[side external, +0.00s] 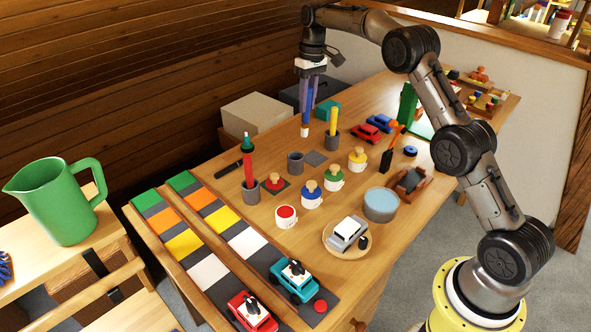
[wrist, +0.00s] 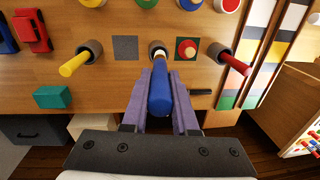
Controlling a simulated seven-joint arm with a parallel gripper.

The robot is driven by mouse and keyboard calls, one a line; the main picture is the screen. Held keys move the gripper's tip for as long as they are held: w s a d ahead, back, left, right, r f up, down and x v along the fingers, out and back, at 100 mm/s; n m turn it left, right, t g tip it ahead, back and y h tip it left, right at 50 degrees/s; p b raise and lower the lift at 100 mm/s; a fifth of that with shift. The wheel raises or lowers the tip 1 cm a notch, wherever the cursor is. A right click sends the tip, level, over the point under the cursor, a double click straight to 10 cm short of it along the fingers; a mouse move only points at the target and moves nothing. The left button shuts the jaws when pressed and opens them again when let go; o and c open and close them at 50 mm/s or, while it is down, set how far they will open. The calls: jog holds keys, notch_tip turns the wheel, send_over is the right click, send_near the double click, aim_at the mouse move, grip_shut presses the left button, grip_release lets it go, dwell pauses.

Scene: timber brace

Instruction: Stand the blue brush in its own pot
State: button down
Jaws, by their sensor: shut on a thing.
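The blue brush (wrist: 158,95) is held upright between the purple fingers of my gripper (wrist: 160,78), which is shut on it. An empty grey pot (side external: 295,163) stands on the table beneath and slightly left of the tip in that view. In the wrist view the brush's far end overlaps the mouth of this pot (wrist: 157,46). The tip is apart from the pot in the side view.
A pot with a yellow brush (side external: 332,125) and a pot with a red brush (side external: 248,168) flank the empty pot. A bare dark square (side external: 315,158) and a red knobbed piece (side external: 274,182) lie close beside it. Knobbed jars (side external: 312,195) stand in front.

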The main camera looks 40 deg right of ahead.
notch_tip(320, 180, down, 13)
jog(key=w+a+h, duration=0.1)
jog(key=w, duration=0.1)
jog(key=shift+w+a+f+n, duration=0.15)
jog(key=shift+w+a+n, duration=0.15)
jog(key=shift+w+a, duration=0.1)
dwell(0.4)
jog(key=c, duration=0.7)
grip_release()
jog(key=shift+f, duration=0.15)
